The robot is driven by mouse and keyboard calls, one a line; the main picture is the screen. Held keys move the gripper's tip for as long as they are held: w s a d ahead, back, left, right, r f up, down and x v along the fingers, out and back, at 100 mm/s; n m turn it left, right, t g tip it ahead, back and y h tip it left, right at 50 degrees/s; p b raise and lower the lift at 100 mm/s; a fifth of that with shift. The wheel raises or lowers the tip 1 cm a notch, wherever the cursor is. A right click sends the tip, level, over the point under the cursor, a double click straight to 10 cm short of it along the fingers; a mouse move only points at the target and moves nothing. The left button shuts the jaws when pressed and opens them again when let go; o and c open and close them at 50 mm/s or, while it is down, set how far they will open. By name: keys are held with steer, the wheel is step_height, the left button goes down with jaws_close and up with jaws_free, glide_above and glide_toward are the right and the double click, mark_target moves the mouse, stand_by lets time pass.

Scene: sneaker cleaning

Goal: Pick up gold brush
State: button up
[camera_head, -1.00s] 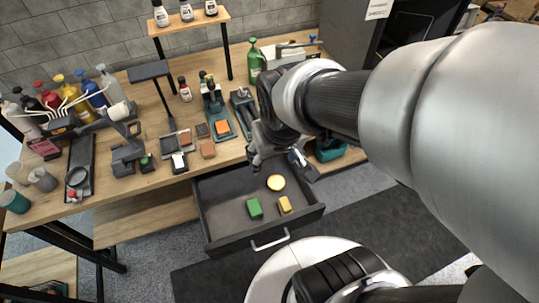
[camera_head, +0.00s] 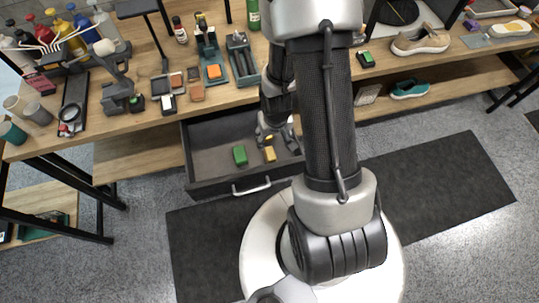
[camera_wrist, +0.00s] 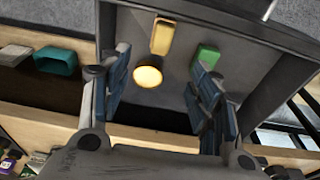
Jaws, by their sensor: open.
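A gold block, which looks like the gold brush (camera_head: 270,154), lies in the open dark drawer (camera_head: 207,168). It also shows in the wrist view (camera_wrist: 162,36), near the far drawer wall. A green block (camera_head: 240,155) lies left of it in the head view, and it shows on the right in the wrist view (camera_wrist: 206,56). A round yellow piece (camera_wrist: 148,77) lies closer to my gripper in the wrist view. My gripper (camera_head: 272,137) is open and points down over the drawer. In the wrist view its empty fingers (camera_wrist: 158,82) stand either side of the round piece, with the gold block beyond.
The drawer's walls and front handle (camera_head: 251,188) surround the blocks. The wooden bench (camera_head: 150,140) above it carries tools, bottles and trays. A beige sneaker (camera_head: 420,41) sits on the right, and a teal shoe (camera_head: 408,89) lies on the lower shelf.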

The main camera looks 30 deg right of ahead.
steer(key=b, duration=0.3)
glide_toward(270, 153)
steer(key=f, duration=0.3)
steer(key=w+f, duration=0.1)
steer(key=f, duration=0.1)
steer(key=shift+d, duration=0.25)
step_height(270, 153, down, 4)
steer(key=shift+w+a+f+b, duration=0.15)
steer(key=shift+f+b, duration=0.1)
steer(key=shift+b, duration=0.75)
steer(key=shift+w+f, duration=0.1)
steer(key=shift+f, duration=0.3)
steer(key=shift+r, duration=0.1)
steer(key=shift+c, duration=0.2)
steer(key=c, duration=1.2)
steer(key=shift+r+p, duration=6.05)
steer(key=shift+r, duration=3.95)
